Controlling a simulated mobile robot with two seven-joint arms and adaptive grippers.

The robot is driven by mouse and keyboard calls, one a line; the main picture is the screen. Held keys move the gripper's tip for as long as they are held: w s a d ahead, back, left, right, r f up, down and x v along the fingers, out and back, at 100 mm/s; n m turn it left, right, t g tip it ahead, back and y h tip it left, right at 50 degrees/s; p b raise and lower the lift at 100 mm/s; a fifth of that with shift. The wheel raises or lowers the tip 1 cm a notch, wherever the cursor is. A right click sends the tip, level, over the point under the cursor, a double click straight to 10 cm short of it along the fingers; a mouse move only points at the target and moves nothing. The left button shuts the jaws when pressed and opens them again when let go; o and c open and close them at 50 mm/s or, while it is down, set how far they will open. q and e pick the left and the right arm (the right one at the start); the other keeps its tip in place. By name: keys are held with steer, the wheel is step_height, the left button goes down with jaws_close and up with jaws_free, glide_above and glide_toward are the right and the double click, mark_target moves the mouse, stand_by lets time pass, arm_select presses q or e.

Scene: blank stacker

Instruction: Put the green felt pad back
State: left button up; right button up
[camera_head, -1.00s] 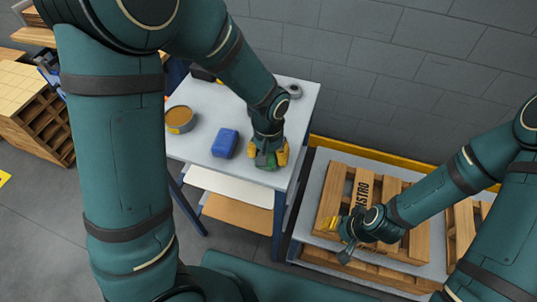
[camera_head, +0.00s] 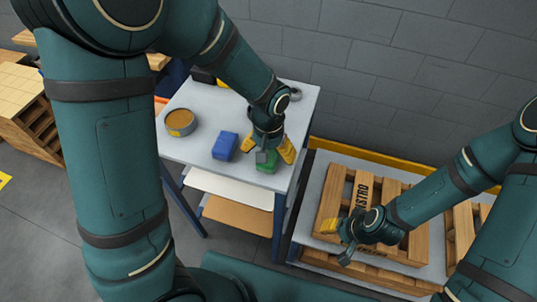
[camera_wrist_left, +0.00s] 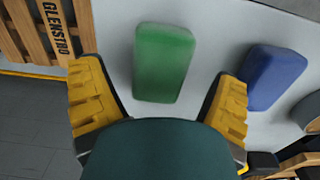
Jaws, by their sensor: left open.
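The green felt pad (camera_head: 267,163) lies on the grey top of the small table (camera_head: 190,150), near its front right corner. It also shows in the left wrist view (camera_wrist_left: 163,62), lying flat beyond and between the spread yellow fingers, with clear space on both sides. My left gripper (camera_head: 275,152) is open just over the pad and hides part of it in the head view. A blue pad (camera_head: 225,146) lies to the left of the green one and also shows in the left wrist view (camera_wrist_left: 275,77). My right gripper (camera_head: 337,240) is over the wooden pallet; its jaw opening is unclear.
A round tin with tan contents (camera_head: 180,122) stands on the table's left side. A grey ring-shaped thing (camera_head: 295,94) sits at the back right. A stamped wooden pallet (camera_head: 335,190) lies on a lower surface to the right, with a yellow edge (camera_head: 370,160) behind.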

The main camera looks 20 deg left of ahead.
arm_select(q)
step_height(320, 180, up, 10)
steer(key=p, duration=0.2)
arm_select(e)
steer(key=shift+w+r, duration=0.15)
steer(key=shift+r, duration=0.4)
steer(key=shift+w+r, duration=0.15)
steer(key=shift+r, duration=0.4)
arm_select(q)
steer(key=shift+f, duration=0.15)
